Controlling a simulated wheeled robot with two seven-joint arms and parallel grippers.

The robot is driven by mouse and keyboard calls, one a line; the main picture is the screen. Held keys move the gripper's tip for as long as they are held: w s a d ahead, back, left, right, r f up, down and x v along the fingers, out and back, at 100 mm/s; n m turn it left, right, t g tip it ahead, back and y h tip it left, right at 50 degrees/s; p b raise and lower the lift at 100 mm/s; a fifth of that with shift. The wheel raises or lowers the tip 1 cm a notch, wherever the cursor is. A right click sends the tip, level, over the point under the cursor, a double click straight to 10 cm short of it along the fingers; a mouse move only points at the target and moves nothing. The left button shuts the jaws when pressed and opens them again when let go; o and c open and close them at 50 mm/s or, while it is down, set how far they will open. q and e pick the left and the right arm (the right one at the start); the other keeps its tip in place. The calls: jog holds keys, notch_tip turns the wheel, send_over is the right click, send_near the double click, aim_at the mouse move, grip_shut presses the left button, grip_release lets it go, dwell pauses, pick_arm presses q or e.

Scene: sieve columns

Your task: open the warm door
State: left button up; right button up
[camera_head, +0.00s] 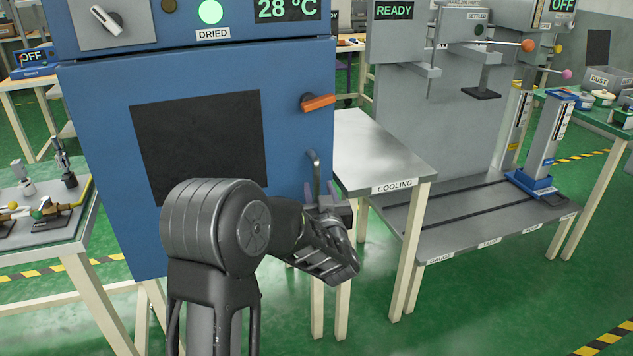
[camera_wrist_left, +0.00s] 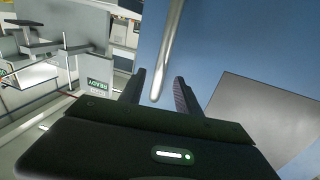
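The blue cabinet door (camera_head: 90,130) fills the left half of the head view and looks shut. It has a dark window panel (camera_head: 200,140), an orange latch (camera_head: 318,103) at upper right and a vertical metal handle (camera_head: 315,165) below that. My left gripper (camera_head: 320,189) is at the lower part of the handle. In the left wrist view the handle (camera_wrist_left: 170,50) runs between the two open fingers of my gripper (camera_wrist_left: 160,76), with a visible gap on both sides. My right gripper is not in view.
The panel above the door shows a green lamp (camera_head: 210,11), 28 °C and a knob (camera_head: 105,20). The COOLING table (camera_head: 375,150) stands close on the right, beside a grey machine bench (camera_head: 470,220). A side table (camera_head: 40,245) holds small items at left. Green floor lies clear in front.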

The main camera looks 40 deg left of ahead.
aim_at(317, 183)
pick_arm(q)
jog(key=shift+x, duration=2.35)
jog(key=shift+c, duration=0.3)
grip_shut()
